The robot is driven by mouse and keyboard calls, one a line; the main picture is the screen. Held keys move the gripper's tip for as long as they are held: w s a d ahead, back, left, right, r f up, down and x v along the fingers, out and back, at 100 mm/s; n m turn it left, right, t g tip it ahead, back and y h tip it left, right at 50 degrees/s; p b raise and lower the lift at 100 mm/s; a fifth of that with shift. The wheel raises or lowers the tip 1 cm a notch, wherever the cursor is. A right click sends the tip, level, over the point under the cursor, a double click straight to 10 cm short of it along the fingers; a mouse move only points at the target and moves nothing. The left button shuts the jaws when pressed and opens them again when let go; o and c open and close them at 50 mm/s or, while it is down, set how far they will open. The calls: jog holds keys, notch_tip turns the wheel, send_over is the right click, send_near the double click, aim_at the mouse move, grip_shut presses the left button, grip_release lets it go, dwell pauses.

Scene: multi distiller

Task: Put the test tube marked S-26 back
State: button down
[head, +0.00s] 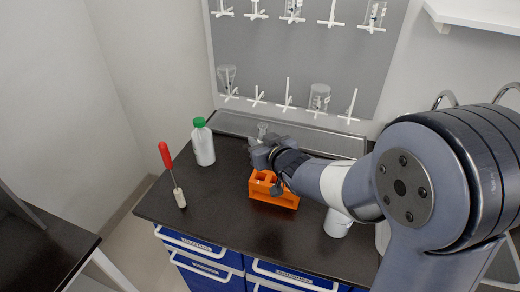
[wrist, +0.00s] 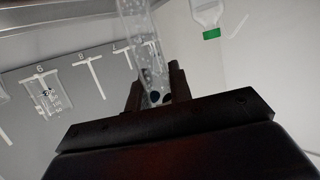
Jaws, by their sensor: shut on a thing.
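My gripper (head: 262,152) is shut on a clear glass tube (wrist: 138,35). In the wrist view the tube stands between the two dark fingers, with dark marks on the glass near them; I cannot read any label. In the head view the top of the tube (head: 262,129) shows just above the fingers, and the rest is hidden by my gripper. An orange rack (head: 275,199) stands on the dark bench just below my gripper, partly covered by it. I cannot tell whether the tube touches the rack.
A grey pegboard (head: 290,62) with white pegs and hanging glassware stands behind the bench. A white container (head: 337,224) stands right of the rack.

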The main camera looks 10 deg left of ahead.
jog(key=shift+f, duration=0.8)
jog(key=shift+f+b, duration=0.45)
jog(key=shift+b, duration=0.05)
jog(key=shift+f, duration=0.2)
jog(key=shift+r, duration=0.1)
jog(key=c, duration=1.3)
grip_release()
